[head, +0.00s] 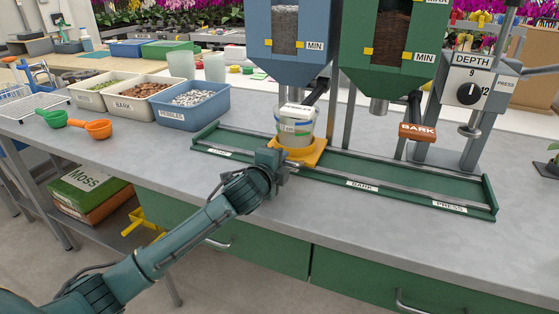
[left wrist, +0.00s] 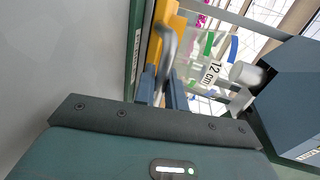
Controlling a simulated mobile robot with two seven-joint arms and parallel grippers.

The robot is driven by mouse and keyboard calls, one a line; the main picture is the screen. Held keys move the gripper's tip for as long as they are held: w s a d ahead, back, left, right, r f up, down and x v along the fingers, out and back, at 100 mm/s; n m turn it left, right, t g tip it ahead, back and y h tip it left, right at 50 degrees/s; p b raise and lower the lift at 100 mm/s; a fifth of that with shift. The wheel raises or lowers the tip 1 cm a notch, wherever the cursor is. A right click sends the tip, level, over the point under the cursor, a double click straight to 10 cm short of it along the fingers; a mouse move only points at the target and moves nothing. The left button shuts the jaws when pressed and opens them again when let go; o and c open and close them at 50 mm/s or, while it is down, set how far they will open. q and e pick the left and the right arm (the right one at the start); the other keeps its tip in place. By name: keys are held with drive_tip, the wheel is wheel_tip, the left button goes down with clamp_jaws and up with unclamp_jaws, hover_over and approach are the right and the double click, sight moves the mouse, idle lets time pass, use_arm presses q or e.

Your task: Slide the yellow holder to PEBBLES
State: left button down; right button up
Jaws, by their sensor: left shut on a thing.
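The yellow holder (head: 318,153) sits on the green slide rail (head: 400,185), beneath the blue hopper (head: 288,55). A clear pot (head: 297,130) with a band stands upright in it; its "12 cm" label (left wrist: 212,74) shows in the left wrist view. My left gripper (head: 277,160) is at the holder's front left, shut on its grey handle (left wrist: 167,50). The yellow holder also shows in the left wrist view (left wrist: 172,18). Rail labels BARK (head: 362,185) and PRESS (head: 450,206) are readable; the left end label is too small to read. No PEBBLES rail label shows; my gripper covers part of the front edge.
A green hopper (head: 385,60) and an orange BARK lever (head: 417,132) stand right of the blue hopper. The DEPTH press (head: 470,95) is further right. A blue PEBBLES bin (head: 190,116) stands left of the rail, beside other bins and scoops. The rail right of the holder is clear.

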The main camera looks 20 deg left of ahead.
use_arm(q)
drive_tip(key=c, duration=1.5)
unclamp_jaws()
drive_tip(key=shift+c, duration=0.2)
use_arm(e)
drive_tip(key=shift+d, duration=0.1)
drive_tip(key=shift+w+r, duration=0.1)
use_arm(q)
drive_tip(key=shift+s, duration=0.3)
drive_tip(key=p+v, duration=0.1)
drive_tip(key=v, duration=1.1)
drive_tip(key=shift+s+r, duration=0.15)
drive_tip(key=shift+s, duration=0.15)
use_arm(e)
drive_tip(key=shift+a, duration=0.2)
